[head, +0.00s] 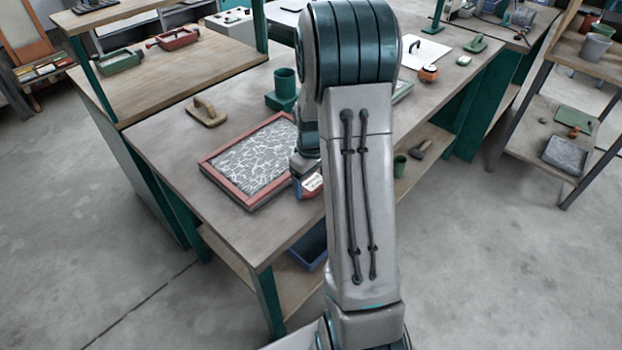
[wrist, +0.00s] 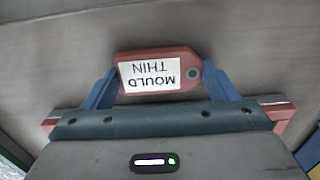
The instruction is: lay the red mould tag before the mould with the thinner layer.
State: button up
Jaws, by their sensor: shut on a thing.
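My gripper (wrist: 160,78) is shut on the red mould tag (wrist: 193,73), which has a white label reading "MOULD THIN", upside down in the wrist view. The blue fingers grip it at its two ends. In the head view the tag (head: 312,182) is near the bench's front edge, at the right front corner of a red-framed mould (head: 228,190). I cannot tell whether it touches the bench. The mould holds a dark surface with a patchy white fibre layer. A green-edged item (head: 403,91) shows beyond my arm, mostly hidden; I cannot tell if it is another mould.
The bench (head: 165,150) also bears a wooden-handled float (head: 207,112), a green cup on a block (head: 284,85) and an orange round item (head: 428,74). A blue bin (head: 309,246) is on the shelf below. The bench's front left is clear.

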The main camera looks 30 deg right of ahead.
aim_at(311, 184)
jog(key=shift+f, duration=0.15)
jog(key=o, duration=0.9)
notch_tip(311, 184, up, 12)
jog(key=s+a+r+m+t, duration=0.1)
jog(key=s+a+r+m, duration=0.1)
jog(key=s+a, duration=0.5)
jog(key=s+a+r+m+t, duration=0.2)
jog(key=s+a, duration=0.5)
jog(key=s, duration=0.5)
jog(key=shift+s+r+b, duration=0.25)
jog(key=shift+r+b, duration=0.15)
jog(key=shift+r, duration=0.15)
